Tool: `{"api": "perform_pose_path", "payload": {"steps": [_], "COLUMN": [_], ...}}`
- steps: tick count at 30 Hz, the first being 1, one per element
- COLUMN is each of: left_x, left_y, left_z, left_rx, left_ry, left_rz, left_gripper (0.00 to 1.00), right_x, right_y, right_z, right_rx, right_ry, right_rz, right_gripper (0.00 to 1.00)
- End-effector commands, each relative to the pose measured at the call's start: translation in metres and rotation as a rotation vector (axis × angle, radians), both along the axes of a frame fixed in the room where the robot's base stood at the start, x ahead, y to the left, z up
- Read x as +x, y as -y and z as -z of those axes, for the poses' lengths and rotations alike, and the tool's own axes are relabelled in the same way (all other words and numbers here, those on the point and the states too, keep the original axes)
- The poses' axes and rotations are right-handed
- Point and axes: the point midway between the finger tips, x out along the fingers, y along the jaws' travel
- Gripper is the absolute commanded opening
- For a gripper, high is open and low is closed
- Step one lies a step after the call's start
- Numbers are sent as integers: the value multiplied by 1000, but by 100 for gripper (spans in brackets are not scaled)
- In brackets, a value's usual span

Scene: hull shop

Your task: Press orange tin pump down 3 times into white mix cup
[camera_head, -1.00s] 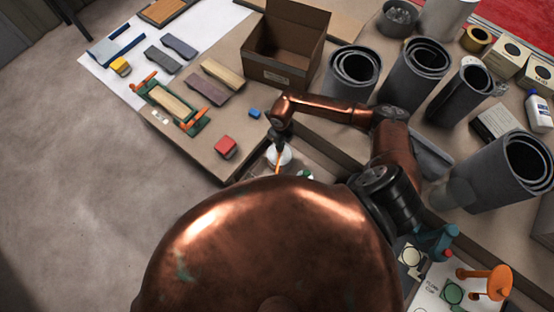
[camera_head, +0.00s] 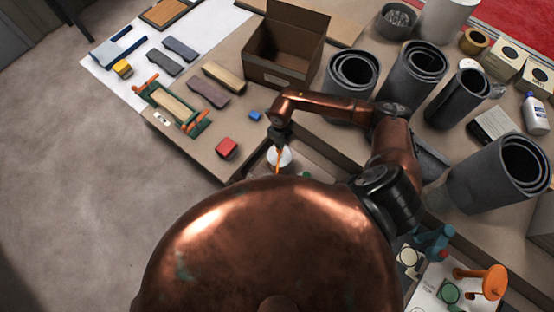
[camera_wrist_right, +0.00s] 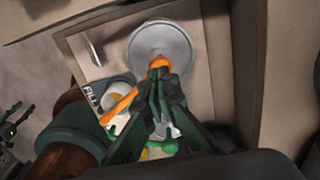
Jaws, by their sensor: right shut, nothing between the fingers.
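The tin shows as a pale round lid (camera_wrist_right: 160,42) in the right wrist view and as a small white round (camera_head: 284,154) in the head view. Its orange pump (camera_wrist_right: 159,62) has a spout (camera_wrist_right: 118,107) slanting to the lower left. My right gripper (camera_wrist_right: 159,78) is shut and empty, its fingertips at the pump head; I cannot tell whether they touch it. It also shows above the tin in the head view (camera_head: 279,138). A white cup (camera_wrist_right: 117,100) is partly hidden behind the spout. A dark gripper-like shape (camera_wrist_right: 14,122), seemingly my left gripper, is at the wrist view's left edge.
A cardboard box (camera_head: 285,45) and several grey rolls (camera_head: 411,75) stand behind my right arm. A red block (camera_head: 227,148) and a blue block (camera_head: 255,115) lie left of the tin. A raised wooden edge (camera_head: 330,146) runs beside the tin.

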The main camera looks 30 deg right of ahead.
Motion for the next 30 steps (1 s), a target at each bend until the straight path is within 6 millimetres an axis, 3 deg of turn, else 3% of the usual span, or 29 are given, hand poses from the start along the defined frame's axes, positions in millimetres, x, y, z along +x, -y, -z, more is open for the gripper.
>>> {"api": "perform_pose_path", "payload": {"steps": [17, 30], "left_x": [0, -1], "left_y": [0, 0], "left_z": [1, 13], "left_rx": [0, 0], "left_ry": [0, -2], "left_rz": [0, 0], "left_gripper": [40, 40], "right_x": [0, 0], "right_y": [0, 0], "right_z": [2, 16], "right_rx": [0, 0], "right_ry": [0, 0], "right_rz": [-1, -1], "right_gripper": [0, 0]}}
